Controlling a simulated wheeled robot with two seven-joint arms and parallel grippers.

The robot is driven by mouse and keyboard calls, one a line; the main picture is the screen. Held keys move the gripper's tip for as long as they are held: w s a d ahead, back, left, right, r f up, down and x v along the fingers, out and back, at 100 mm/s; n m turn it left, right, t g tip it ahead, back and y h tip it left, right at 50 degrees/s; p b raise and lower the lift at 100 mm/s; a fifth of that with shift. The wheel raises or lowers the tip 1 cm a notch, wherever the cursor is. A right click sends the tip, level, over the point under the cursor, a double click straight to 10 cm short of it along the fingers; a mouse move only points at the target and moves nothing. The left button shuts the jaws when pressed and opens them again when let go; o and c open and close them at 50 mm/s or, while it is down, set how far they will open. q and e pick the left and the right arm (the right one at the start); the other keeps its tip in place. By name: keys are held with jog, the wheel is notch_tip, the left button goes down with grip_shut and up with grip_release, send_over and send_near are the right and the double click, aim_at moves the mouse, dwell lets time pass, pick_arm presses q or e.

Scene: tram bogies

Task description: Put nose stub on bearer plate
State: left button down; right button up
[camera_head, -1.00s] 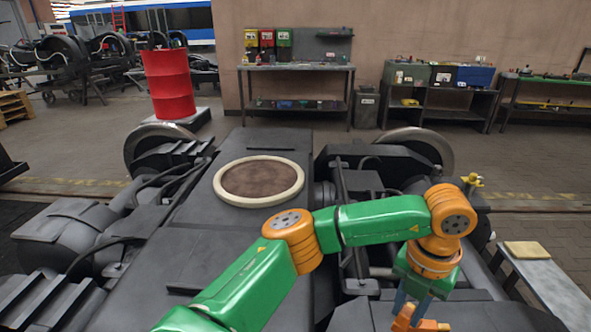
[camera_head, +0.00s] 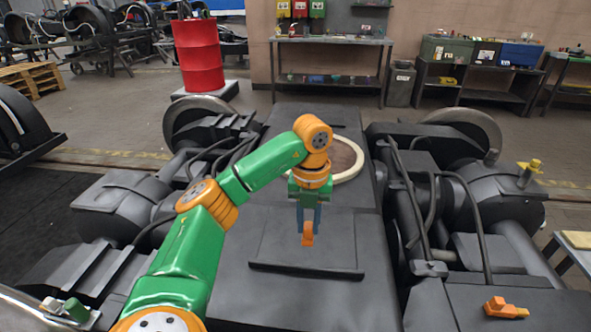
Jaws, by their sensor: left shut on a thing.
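My left arm reaches in from the left. Its gripper (camera_head: 308,224) has blue-grey fingers pointing down, shut on a small orange piece, which I take for the nose stub (camera_head: 307,238). It seems to hang over the dark flat top of the bogie frame; the exact gap below it cannot be told. A round brown plate with a cream rim (camera_head: 352,175), which may be the bearer plate, lies behind the gripper, and my arm hides its left part. My right gripper is not in view.
Dark hoses (camera_head: 410,200) and a wheel (camera_head: 470,128) flank the frame on the right. A red drum (camera_head: 197,55) and a workbench (camera_head: 330,42) stand behind.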

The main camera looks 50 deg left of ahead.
pick_arm(q)
jog(key=a+f, duration=0.1)
jog(key=f, duration=0.1)
jog(key=a+f, duration=0.4)
jog(key=shift+w+a+f, duration=0.1)
jog(key=shift+w+f, duration=0.05)
jog(key=shift+w, duration=0.25)
notch_tip(320, 180, down, 3)
jog(key=shift+r, duration=0.2)
jog(key=shift+f, duration=0.1)
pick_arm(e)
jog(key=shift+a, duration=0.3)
pick_arm(q)
jog(key=shift+f, duration=0.1)
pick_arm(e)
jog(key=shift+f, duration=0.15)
pick_arm(q)
jog(key=c, duration=0.7)
grip_release()
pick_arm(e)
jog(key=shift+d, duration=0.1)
pick_arm(q)
jog(key=shift+r, duration=0.4)
notch_tip(320, 180, up, 12)
jog(key=p, duration=0.1)
jog(key=shift+f, duration=0.2)
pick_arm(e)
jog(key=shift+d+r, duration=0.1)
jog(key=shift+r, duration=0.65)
